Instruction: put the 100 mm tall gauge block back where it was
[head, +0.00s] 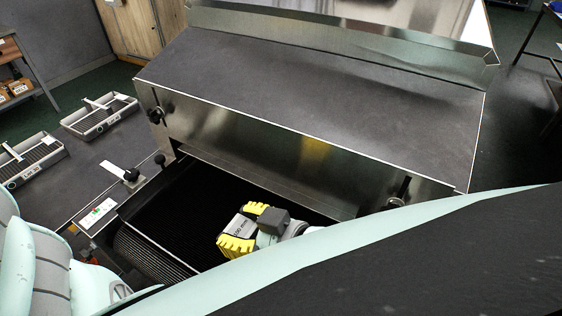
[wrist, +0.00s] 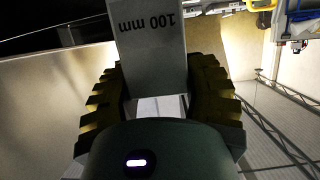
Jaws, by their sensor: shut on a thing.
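My gripper (head: 246,228) has yellow ridged fingers and is over the dark mesh belt, in front of the dryer mouth. It is shut on the 100 mm gauge block (head: 236,225). In the wrist view the pale grey block (wrist: 150,60) sits between the two fingers (wrist: 155,88), with its "100 mm" print upside down. The block's far end is cut off by the top of that view. I cannot tell how high the block is above the belt (head: 185,205).
The steel dryer housing (head: 310,100) with its dark top stands behind the gripper. Black knobs (head: 155,115) are on its front. Two grey trays (head: 100,116) stand further left.

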